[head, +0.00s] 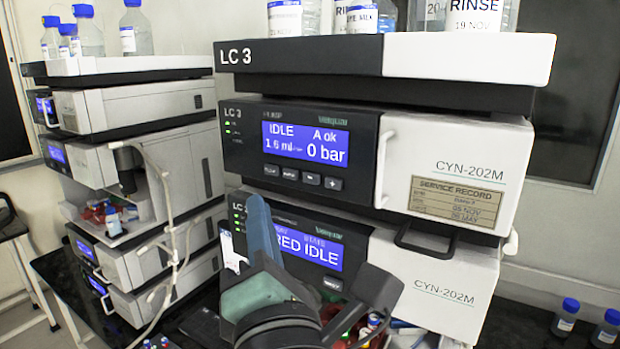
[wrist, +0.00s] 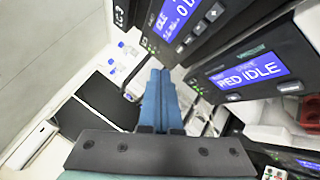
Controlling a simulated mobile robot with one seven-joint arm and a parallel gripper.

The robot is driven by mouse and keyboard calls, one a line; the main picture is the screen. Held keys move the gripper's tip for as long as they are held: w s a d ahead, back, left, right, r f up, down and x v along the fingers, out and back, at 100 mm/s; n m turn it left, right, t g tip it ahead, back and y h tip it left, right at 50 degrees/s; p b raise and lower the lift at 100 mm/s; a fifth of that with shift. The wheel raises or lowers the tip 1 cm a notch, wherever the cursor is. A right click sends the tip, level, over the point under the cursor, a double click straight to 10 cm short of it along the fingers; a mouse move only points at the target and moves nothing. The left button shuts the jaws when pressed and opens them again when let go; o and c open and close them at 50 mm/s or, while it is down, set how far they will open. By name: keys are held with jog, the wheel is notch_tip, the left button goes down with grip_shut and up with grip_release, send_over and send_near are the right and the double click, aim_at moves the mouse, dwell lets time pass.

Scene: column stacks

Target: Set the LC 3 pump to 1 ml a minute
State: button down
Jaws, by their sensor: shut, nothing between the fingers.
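The LC 3 pump (head: 305,143) is the upper module under the LC 3 tray in the head view. Its blue display (head: 306,145) reads IDLE, A ok, 1.6 ml and 0 bar. A row of small buttons sits below it, with a minus button (head: 312,180) and a plus button (head: 333,184) at the right; the plus button also shows in the wrist view (wrist: 214,12). My gripper (head: 257,208), with blue fingers, is shut and empty. It is below the pump's buttons, in front of the lower module. Its closed fingers also show in the wrist view (wrist: 160,72), apart from the buttons.
The lower module's display (head: 308,247) reads RED IDLE and is partly hidden by my gripper. A vertical handle (head: 384,168) stands out right of the pump's panel. Bottles (head: 476,14) stand on the top tray. Another instrument stack (head: 140,105) with tubing stands left.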

send_near(300, 168)
jog(key=w+a+r, duration=0.1)
jog(key=w+a, duration=0.1)
jog(key=w, duration=0.1)
jog(key=shift+w+d+b, duration=0.25)
jog(key=shift+w+b, duration=0.15)
jog(key=shift+b, duration=0.1)
dwell(1.6)
jog(key=shift+w+d+b, duration=0.25)
jog(key=shift+w+b, duration=0.1)
jog(key=shift+b, duration=0.05)
jog(key=shift+w+d+b, duration=0.25)
jog(key=shift+w+b, duration=0.05)
jog(key=shift+b, duration=0.05)
dwell(0.6)
dwell(0.3)
jog(key=shift+s+a, duration=0.5)
jog(key=shift+s, duration=0.2)
jog(key=shift+s+a+b, duration=0.2)
jog(key=shift+s+a, duration=0.55)
jog(key=shift+s, duration=0.25)
jog(key=shift+s+a+b, duration=0.15)
jog(key=shift+s+a, duration=0.55)
jog(key=shift+s, duration=0.3)
